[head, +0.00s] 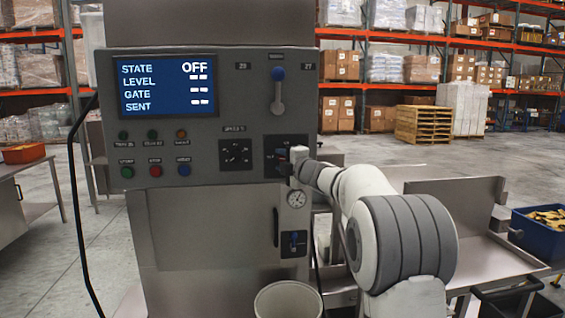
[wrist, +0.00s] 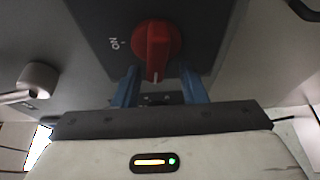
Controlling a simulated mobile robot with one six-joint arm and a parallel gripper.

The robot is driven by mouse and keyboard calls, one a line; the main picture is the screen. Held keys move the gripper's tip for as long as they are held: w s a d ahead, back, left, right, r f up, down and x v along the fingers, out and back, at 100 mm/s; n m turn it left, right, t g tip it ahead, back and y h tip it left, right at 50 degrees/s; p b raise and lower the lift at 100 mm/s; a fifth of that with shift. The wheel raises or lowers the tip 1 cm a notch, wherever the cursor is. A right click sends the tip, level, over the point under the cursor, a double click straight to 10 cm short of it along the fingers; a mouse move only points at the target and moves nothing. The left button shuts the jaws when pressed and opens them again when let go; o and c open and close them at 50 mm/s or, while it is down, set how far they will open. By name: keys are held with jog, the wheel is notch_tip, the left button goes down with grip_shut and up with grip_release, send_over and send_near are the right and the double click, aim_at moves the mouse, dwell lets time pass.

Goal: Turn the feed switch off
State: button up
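The feed switch appears to be the red rotary knob (wrist: 157,45) on a dark plate, with a white line at the lower end of its handle in the wrist view. An "ON" mark is printed left of it; no other position mark is readable. In the head view my gripper (head: 284,159) is at the switch plate (head: 271,142) and mostly covers the knob. In the wrist view my gripper's blue fingers (wrist: 158,72) stand apart, one on each side of the knob's lower end, with gaps visible. The display (head: 167,85) reads STATE OFF, with dashes for LEVEL, GATE and SENT.
A black selector dial (head: 236,155) is left of the switch plate. A white bucket (head: 288,301) stands in front. A steel tray (head: 480,262) is at right.

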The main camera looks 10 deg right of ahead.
jog(key=b+v, duration=0.1)
jog(key=v, duration=0.6)
jog(key=shift+s, duration=0.2)
jog(key=shift+d, duration=0.1)
